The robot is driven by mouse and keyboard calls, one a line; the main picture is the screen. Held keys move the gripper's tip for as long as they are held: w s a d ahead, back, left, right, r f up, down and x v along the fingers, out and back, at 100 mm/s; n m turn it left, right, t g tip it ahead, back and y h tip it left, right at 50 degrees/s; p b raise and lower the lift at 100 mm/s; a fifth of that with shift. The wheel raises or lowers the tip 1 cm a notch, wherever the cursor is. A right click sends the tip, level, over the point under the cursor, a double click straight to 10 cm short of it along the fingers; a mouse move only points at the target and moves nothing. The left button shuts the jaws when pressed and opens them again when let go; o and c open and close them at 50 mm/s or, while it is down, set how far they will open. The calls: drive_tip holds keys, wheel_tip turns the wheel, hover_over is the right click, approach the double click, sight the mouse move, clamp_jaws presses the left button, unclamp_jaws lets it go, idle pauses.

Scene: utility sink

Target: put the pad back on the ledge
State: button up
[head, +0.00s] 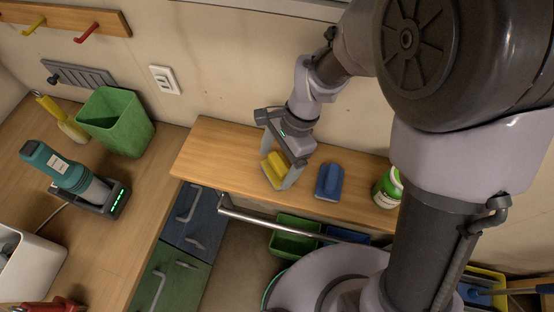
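A yellow pad (274,170) is at the wooden ledge (225,150), left of its middle. A blue pad (329,182) lies on the ledge just to the right of it. My gripper (279,164) points down at the yellow pad, with one finger on each side of it. From this view I cannot tell whether the fingers press on the pad, or whether the pad rests on the ledge or is slightly above it.
A green and white bottle (386,189) stands on the ledge at right, partly behind my arm. A metal rail (290,224) runs below the ledge front. A green bin (117,121) and a teal tool in a dock (70,175) stand on the left counter. The ledge's left end is clear.

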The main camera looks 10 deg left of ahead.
drive_tip(key=d+r+n+t+p, duration=0.1)
drive_tip(key=d+r, duration=0.2)
drive_tip(key=r, duration=0.3)
drive_tip(key=w+d+r+t+p, duration=0.1)
drive_tip(key=d+r+p, duration=0.1)
drive_tip(key=r, duration=0.4)
drive_tip(key=d+r+n+t+p, duration=0.1)
drive_tip(key=d+r, duration=0.2)
drive_tip(key=r, duration=0.3)
drive_tip(key=s+d+r+n+t, duration=0.3)
drive_tip(key=s+d+r+t, duration=0.2)
drive_tip(key=s+d+r, duration=0.1)
drive_tip(key=s+d, duration=0.1)
drive_tip(key=d, duration=0.1)
drive_tip(key=shift+s+d+h, duration=0.35)
drive_tip(key=shift+h, duration=0.05)
wheel_tip(320, 180, down, 11)
drive_tip(key=b, duration=1)
drive_tip(key=shift+b, duration=0.4)
